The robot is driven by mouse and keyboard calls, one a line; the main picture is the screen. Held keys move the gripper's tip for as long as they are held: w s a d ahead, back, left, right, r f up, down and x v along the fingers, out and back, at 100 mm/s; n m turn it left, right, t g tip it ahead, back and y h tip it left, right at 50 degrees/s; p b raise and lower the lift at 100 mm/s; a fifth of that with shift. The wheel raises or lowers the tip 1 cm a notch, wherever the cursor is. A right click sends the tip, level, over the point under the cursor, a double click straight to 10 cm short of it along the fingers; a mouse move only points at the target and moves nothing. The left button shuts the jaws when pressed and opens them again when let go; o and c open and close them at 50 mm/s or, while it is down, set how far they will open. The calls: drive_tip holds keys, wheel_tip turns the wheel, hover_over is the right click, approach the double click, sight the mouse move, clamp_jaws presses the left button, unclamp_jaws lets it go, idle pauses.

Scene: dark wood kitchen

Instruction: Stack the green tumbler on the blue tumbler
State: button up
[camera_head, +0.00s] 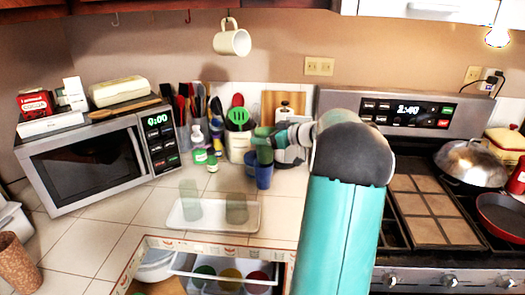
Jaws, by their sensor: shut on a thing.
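The blue tumbler (264,178) stands upright on the tiled counter, left of my arm. The green tumbler (265,155) is directly above it, and its lower end is at the blue tumbler's rim. I cannot tell whether it rests inside the blue tumbler or is held just over it. My gripper (263,138) reaches in from the right and is shut on the green tumbler near its top. The fingers are small and partly blend with the green tumbler.
A white tray (175,222) holds clear greyish tumblers in front. Behind are a utensil crock (238,150), small green-labelled bottles (199,156) and an appliance (290,155). A microwave (85,165) stands left, the stove (440,225) right. An open drawer (183,264) holds coloured cups.

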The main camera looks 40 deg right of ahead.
sight(264, 151)
drive_tip(key=f, duration=0.1)
drive_tip(key=w+d+f, duration=0.1)
drive_tip(key=w+f, duration=0.1)
drive_tip(key=shift+w+d+f, duration=0.25)
drive_tip(key=shift+d+f, duration=0.1)
drive_tip(key=shift+d, duration=0.05)
drive_tip(key=shift+w+f, duration=0.1)
drive_tip(key=shift+f, duration=1.5)
drive_tip(key=shift+f, duration=0.6)
drive_tip(key=o, duration=1)
drive_tip(key=shift+r, duration=0.15)
